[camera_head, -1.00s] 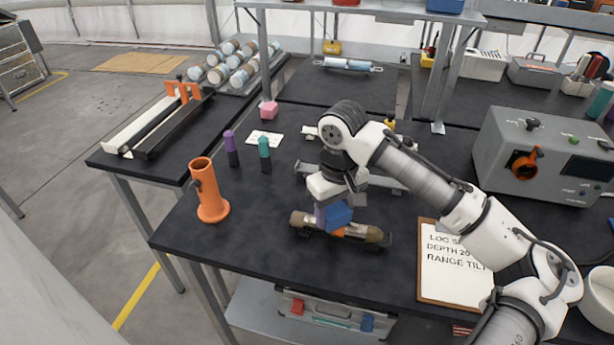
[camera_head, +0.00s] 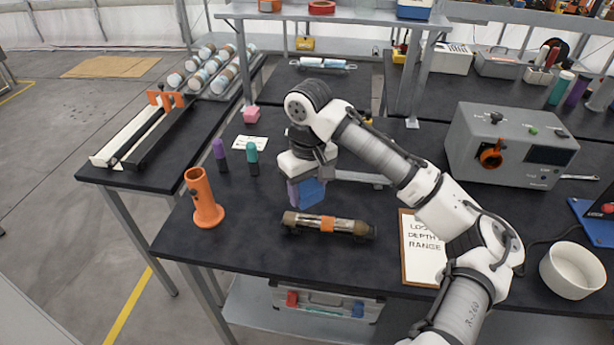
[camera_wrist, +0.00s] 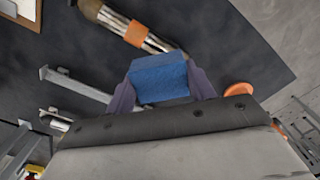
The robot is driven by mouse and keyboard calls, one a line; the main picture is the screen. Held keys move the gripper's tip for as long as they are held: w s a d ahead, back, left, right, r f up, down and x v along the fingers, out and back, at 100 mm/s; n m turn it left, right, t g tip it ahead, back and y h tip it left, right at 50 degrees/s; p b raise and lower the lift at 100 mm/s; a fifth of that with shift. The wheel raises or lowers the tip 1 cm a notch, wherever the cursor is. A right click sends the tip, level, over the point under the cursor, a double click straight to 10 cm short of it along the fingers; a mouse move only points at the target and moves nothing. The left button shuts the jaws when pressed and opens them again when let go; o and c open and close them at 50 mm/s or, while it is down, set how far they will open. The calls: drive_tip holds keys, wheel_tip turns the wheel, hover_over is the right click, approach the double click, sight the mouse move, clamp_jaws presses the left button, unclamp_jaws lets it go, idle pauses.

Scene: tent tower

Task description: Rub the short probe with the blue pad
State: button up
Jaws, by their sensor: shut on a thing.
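The short probe (camera_head: 300,220) lies on the dark table in the head view, a brownish tube with an orange band around its middle. It also shows at the top of the wrist view (camera_wrist: 110,20). My gripper (camera_head: 306,192) is shut on the blue pad (camera_head: 312,192). The pad is a blue block between the purple fingers in the wrist view (camera_wrist: 160,80). My gripper holds the pad above and behind the probe, with a visible gap between them. The probe's underside is hidden.
An orange tube holder (camera_head: 203,200) stands left of the probe. Purple (camera_head: 219,152) and teal (camera_head: 252,155) capped markers stand behind. A clipboard (camera_head: 420,245) lies to the right, a white bowl (camera_head: 573,272) farther right. The table front is clear.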

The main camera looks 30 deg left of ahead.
drive_tip(key=shift+r, duration=1.05)
